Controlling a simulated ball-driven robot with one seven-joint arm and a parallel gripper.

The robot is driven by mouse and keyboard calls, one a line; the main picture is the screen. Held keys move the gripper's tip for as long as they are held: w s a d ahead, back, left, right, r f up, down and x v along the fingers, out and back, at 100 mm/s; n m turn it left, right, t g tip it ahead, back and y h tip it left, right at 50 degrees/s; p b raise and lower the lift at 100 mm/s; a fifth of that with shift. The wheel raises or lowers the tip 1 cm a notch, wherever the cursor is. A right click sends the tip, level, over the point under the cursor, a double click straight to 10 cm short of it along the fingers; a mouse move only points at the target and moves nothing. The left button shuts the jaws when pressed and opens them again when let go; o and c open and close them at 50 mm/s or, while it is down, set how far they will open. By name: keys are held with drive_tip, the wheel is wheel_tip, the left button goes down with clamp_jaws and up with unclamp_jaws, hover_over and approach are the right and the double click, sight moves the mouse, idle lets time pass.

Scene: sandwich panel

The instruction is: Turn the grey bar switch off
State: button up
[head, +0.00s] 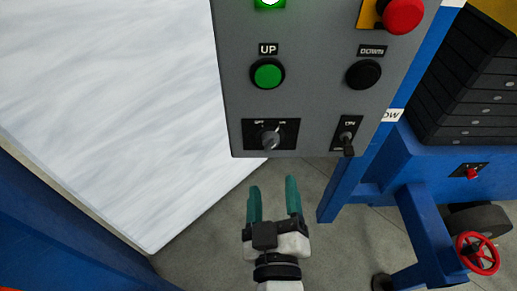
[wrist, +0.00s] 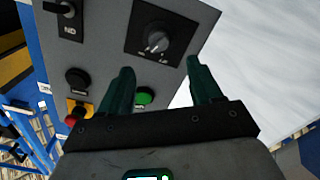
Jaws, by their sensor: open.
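The grey bar switch (head: 270,139) sits on a square black plate at the lower left of the grey control panel in the head view. Small labels stand above it at left and right; they are too small to read surely. Which label the bar points at I cannot tell. The switch also shows at the top of the wrist view (wrist: 156,42), beyond the fingers. My gripper (head: 273,188) has two teal fingers, apart and empty. It is below the panel's lower edge in the head view and not touching the switch. Both fingers show in the wrist view (wrist: 159,68).
The panel (head: 315,75) also holds a green UP button (head: 267,73), a black DOWN button (head: 363,74), a black toggle (head: 347,140) to the right and a red knob (head: 403,15). A white sheet (head: 110,110) lies left. Blue framework (head: 345,180) stands right.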

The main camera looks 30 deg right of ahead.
sight(272, 149)
drive_tip(key=p+x, duration=0.2)
drive_tip(key=x, duration=0.8)
drive_tip(key=shift+w+d, duration=0.1)
drive_tip(key=shift+w, duration=0.05)
drive_tip(key=shift+c, duration=0.5)
drive_tip(key=c, duration=0.9)
drive_tip(key=shift+c, duration=0.2)
drive_tip(key=n+p, duration=0.1)
drive_tip(key=n, duration=0.5)
drive_tip(key=shift+r, duration=0.15)
drive_tip(key=n+p, duration=0.2)
drive_tip(key=n, duration=0.4)
